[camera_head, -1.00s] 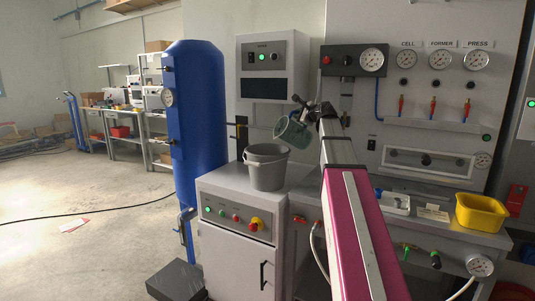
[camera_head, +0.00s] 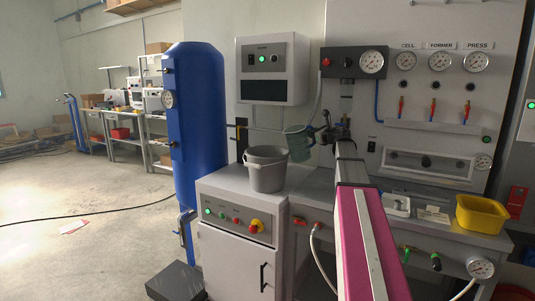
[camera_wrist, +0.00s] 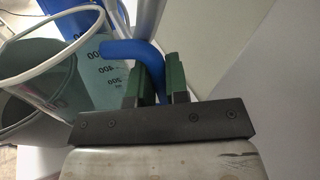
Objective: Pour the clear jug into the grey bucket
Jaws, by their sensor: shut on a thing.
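The clear jug (camera_head: 297,146) is greenish and see-through. It stands almost upright in the air, just right of the grey bucket's rim and slightly above it in the head view. My gripper (camera_head: 318,133) is at its right side. In the wrist view, my gripper (camera_wrist: 157,84) is shut on the jug's blue handle (camera_wrist: 128,48), and the jug's marked wall (camera_wrist: 112,72) shows. The grey bucket (camera_head: 267,176) stands upright on the grey cabinet, its handle lying at the rim. It also shows below the jug in the wrist view (camera_wrist: 18,112). I cannot tell what either vessel holds.
The cabinet (camera_head: 235,225) with buttons carries the bucket. A blue tank (camera_head: 195,130) stands left of it. A control box (camera_head: 270,68) is on the wall behind. The bench to the right holds a yellow bin (camera_head: 480,214) and a small white tray (camera_head: 396,207).

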